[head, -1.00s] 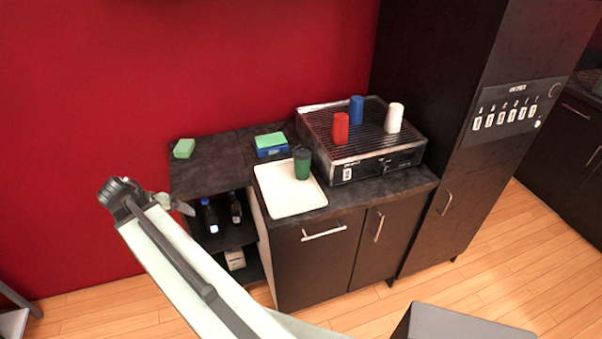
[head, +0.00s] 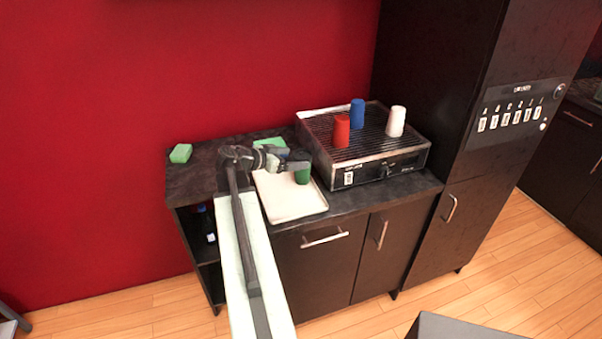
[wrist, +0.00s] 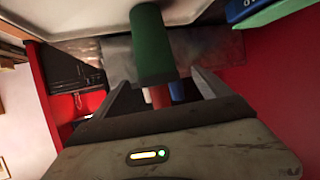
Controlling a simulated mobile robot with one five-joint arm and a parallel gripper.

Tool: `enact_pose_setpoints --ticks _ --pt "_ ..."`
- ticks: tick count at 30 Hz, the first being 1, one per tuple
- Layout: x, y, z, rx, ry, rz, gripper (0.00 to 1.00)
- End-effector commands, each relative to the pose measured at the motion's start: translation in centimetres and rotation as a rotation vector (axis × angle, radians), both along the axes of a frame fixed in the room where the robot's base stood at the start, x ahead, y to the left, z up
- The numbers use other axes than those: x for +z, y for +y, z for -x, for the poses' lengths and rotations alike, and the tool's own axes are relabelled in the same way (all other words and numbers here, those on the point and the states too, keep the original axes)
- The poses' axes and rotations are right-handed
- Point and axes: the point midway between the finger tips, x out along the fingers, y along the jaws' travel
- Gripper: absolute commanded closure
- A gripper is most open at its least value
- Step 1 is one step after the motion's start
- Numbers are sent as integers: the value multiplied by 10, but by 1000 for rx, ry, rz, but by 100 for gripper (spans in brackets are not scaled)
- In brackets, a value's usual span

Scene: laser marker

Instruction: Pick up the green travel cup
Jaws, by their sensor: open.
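The green travel cup (head: 302,176) stands on the white tray (head: 288,208) at the right of its back half. My gripper (head: 290,161) is beside the cup and covers its upper part in the head view. In the wrist view the picture is turned over, and the cup (wrist: 151,48) shows large at top centre. My open gripper (wrist: 160,82) has one finger to either side of the cup's line. No finger is seen touching it, and I cannot tell how deep it is between them.
The ribbed-top machine (head: 372,166) stands close right of the cup, with red (head: 340,131), blue (head: 357,112) and white (head: 396,121) cups on it. A green sponge (head: 181,153) lies on the counter at left. Another green-topped item (head: 272,142) is behind my gripper.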

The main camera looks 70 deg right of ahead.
Motion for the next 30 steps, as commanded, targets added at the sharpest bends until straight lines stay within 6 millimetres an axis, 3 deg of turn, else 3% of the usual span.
enact_pose_setpoints --ticks 7,14,19,30 --pt "-18 -31 23 -2 0 -1 13" --pt "-17 -35 26 1 0 0 13" --pt "-17 -34 26 1 0 -1 54" --pt "-15 -34 25 3 1 -1 54"
